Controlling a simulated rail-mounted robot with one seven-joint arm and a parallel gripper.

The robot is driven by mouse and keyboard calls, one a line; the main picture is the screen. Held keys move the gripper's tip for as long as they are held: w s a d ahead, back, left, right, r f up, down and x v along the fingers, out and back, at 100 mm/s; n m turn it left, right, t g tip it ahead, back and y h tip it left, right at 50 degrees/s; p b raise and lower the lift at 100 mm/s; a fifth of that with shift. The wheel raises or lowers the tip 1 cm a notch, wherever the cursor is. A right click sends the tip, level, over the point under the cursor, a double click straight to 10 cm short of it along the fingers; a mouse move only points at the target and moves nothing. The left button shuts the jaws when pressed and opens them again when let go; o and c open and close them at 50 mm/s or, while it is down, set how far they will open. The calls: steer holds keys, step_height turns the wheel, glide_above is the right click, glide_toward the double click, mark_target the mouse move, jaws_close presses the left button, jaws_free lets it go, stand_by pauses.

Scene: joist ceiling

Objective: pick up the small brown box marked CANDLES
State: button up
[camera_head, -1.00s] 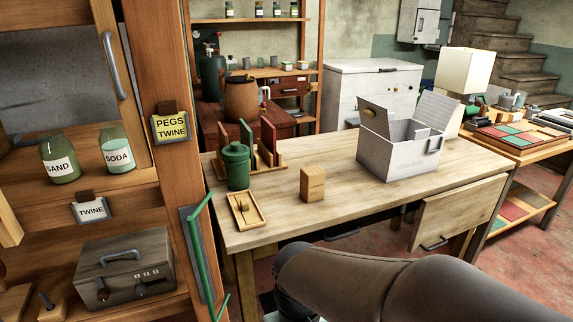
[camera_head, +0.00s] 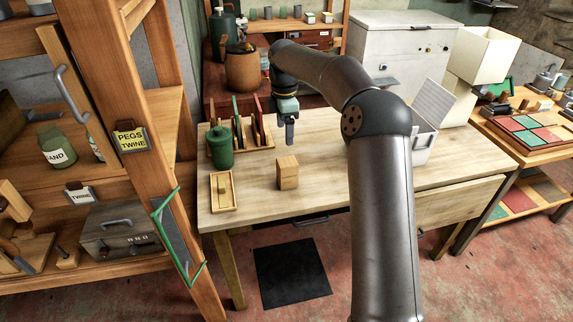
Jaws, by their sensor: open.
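A small brown box (camera_head: 288,173) stands upright on the wooden table (camera_head: 320,208), near its front left. Its marking is too small to read. My gripper (camera_head: 289,140) points down above the table, behind and above the box, apart from it. It is open and holds nothing; its fingers look edge-on from here. My arm hides part of the white case and of the table's right side.
A green canister (camera_head: 221,147) and a wooden tray (camera_head: 223,191) lie left of the box. A rack with upright panels (camera_head: 257,127) stands close behind-left. A white open case (camera_head: 424,143) is at right. The table front around the box is clear.

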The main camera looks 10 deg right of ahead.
mark_target(286, 162)
step_height(286, 162, down, 12)
steer(key=shift+w+d+r, duration=0.1)
steer(key=shift+d, duration=0.05)
steer(key=f, duration=0.5)
steer(key=shift+w+d+f+p, duration=0.1)
steer(key=shift+d+p, duration=0.15)
steer(key=shift+p, duration=0.15)
steer(key=c, duration=1.1)
steer(key=shift+c, duration=0.4)
